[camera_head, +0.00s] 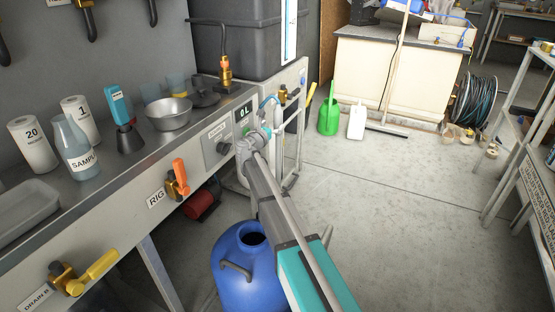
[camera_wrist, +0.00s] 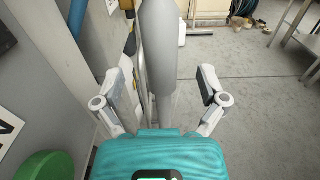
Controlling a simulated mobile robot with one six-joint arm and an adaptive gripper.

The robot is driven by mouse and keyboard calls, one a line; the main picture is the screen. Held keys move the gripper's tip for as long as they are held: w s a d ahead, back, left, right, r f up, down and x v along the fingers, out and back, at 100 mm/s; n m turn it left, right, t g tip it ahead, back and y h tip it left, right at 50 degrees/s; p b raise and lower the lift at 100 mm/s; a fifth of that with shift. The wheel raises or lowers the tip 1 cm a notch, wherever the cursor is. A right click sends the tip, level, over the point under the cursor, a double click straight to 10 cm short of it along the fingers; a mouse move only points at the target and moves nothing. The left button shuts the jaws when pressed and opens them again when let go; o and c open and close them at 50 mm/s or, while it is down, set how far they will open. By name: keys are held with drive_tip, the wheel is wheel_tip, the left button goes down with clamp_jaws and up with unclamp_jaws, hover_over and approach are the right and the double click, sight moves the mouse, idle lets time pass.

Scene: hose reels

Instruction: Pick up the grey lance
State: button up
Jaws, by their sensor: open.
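In the wrist view, a smooth grey rounded tube (camera_wrist: 158,45), which looks like the lance, runs from the top edge down between my fingers. My gripper (camera_wrist: 160,82) is open, with one finger on each side of the tube and a visible gap on both sides. I cannot tell how far the tube lies beyond the fingertips. In the head view my gripper (camera_head: 270,128) is small, beside the bench's right end.
A blue drum (camera_head: 232,275) is on the floor beside my arm. Green (camera_head: 328,118) and white (camera_head: 356,122) containers stand farther back.

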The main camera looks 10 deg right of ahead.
sight(276, 122)
drive_tip(key=shift+x, duration=2.5)
clamp_jaws()
